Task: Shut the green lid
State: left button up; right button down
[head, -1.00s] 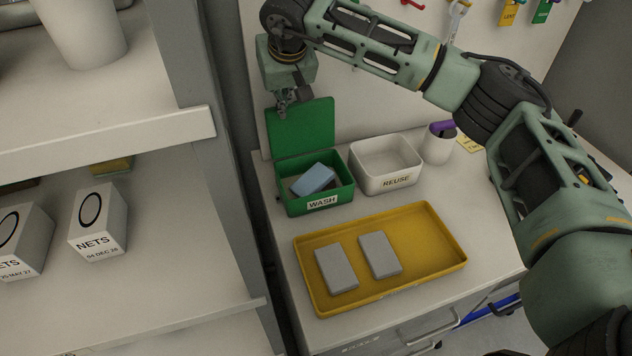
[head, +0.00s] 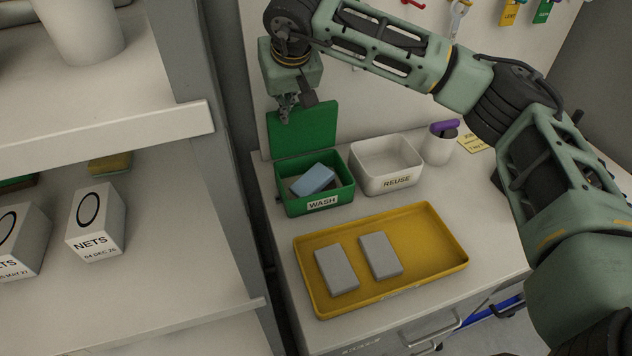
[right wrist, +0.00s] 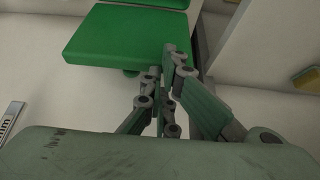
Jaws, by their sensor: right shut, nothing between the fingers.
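The green lid (head: 304,132) stands open and upright at the back of the green box (head: 341,192) labelled WASH. A blue block (head: 313,180) lies in the box with a darker item beside it. My right gripper (head: 285,117) is at the top edge of the lid, near its left corner. In the right wrist view the lid (right wrist: 125,35) fills the upper middle, and my gripper (right wrist: 168,50) is shut and empty at its right edge. Whether the fingers touch the lid I cannot tell. My left gripper is not in view.
A white bin (head: 414,177) labelled REUSE stands right of the green box. A yellow tray (head: 440,262) with two grey blocks is in front. A white bottle with a purple top (head: 438,145) stands behind. A shelf unit (head: 235,200) edges the counter on the left.

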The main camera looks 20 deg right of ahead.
jog(key=shift+s+f+b, duration=0.15)
jog(key=shift+s+b, duration=0.4)
jog(key=shift+s, duration=0.75)
jog(key=shift+s+f+b, duration=0.15)
jog(key=shift+s+b, duration=0.35)
jog(key=shift+s, duration=0.75)
notch_tip(320, 180, up, 6)
jog(key=p, duration=0.3)
jog(key=shift+p, duration=0.35)
